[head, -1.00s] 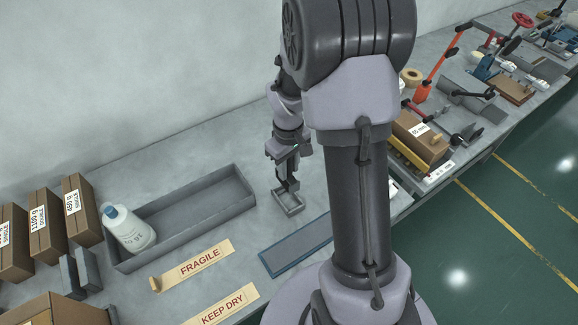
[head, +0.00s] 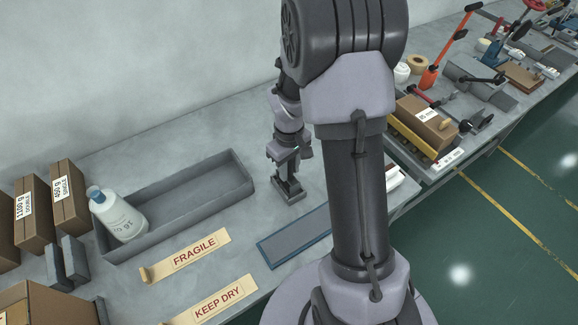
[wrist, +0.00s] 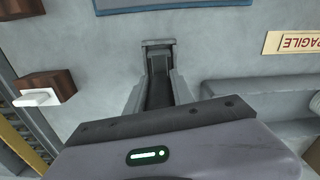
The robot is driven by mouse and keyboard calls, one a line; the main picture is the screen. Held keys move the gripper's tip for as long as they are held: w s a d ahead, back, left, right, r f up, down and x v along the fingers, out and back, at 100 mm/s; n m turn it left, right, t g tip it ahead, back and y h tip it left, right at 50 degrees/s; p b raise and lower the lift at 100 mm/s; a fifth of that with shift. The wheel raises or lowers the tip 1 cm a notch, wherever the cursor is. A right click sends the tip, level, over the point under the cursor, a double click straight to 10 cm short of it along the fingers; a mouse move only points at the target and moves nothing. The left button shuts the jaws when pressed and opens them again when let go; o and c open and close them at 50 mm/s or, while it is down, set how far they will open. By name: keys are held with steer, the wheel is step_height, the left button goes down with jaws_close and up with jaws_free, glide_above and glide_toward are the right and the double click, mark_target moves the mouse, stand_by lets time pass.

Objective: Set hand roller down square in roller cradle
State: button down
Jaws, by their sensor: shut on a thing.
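The roller cradle (head: 293,199) is a small grey open-topped holder on the bench, in the middle of the head view. Its far end and side walls also show in the wrist view (wrist: 158,43). My gripper (head: 285,178) points down right over the cradle and is shut on the hand roller (head: 287,187), a small dark piece. The roller is low at the cradle, mostly hidden by the gripper and the cradle walls. I cannot tell whether it touches the cradle floor or sits square.
A long grey tray (head: 215,209) with a white bottle (head: 119,215) lies left of the cradle. A blue-edged dark mat (head: 293,240) lies in front. FRAGILE (head: 193,253) and KEEP DRY (head: 219,302) labels lie nearby. Bare bench surrounds the cradle.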

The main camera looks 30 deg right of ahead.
steer(key=shift+f+b, duration=0.4)
steer(key=shift+f, duration=0.45)
steer(key=shift+f, duration=0.15)
steer(key=c, duration=1)
jaws_free()
step_height(320, 180, up, 18)
steer(key=p, duration=0.6)
steer(key=shift+f, duration=0.25)
